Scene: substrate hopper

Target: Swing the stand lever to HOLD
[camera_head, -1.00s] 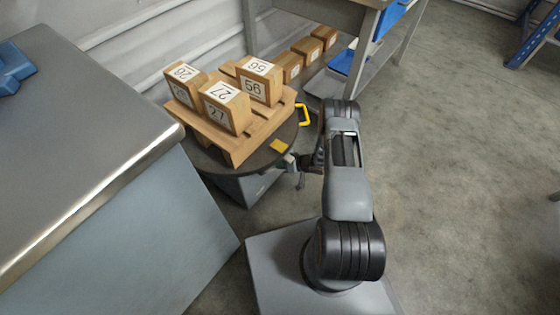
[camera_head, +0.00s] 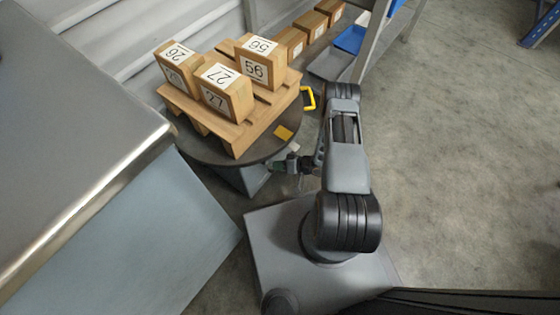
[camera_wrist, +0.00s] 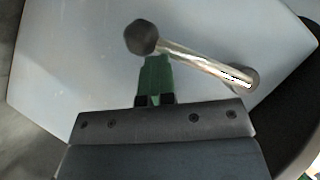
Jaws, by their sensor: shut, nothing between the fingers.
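The stand lever (camera_wrist: 195,62) is a bright metal rod in the wrist view. It runs from a dark faceted knob (camera_wrist: 141,38) at upper left to a round pivot (camera_wrist: 240,79) at right, on a pale grey panel. My gripper (camera_wrist: 155,66) has green fingers, shut and empty, with the tips just below the knob and beside the rod's knob end. I cannot tell whether they touch it. In the head view my gripper (camera_head: 288,164) is low beside the stand's round dark top (camera_head: 205,148); the lever is not clear there. No HOLD marking is legible.
A wooden rack (camera_head: 243,133) with numbered blocks stands on the round top, near a yellow handle (camera_head: 309,98) and a yellow patch (camera_head: 284,133). A grey bench (camera_head: 70,120) is at left. Shelving with a blue tray (camera_head: 350,40) is behind. Open floor (camera_head: 460,170) lies right.

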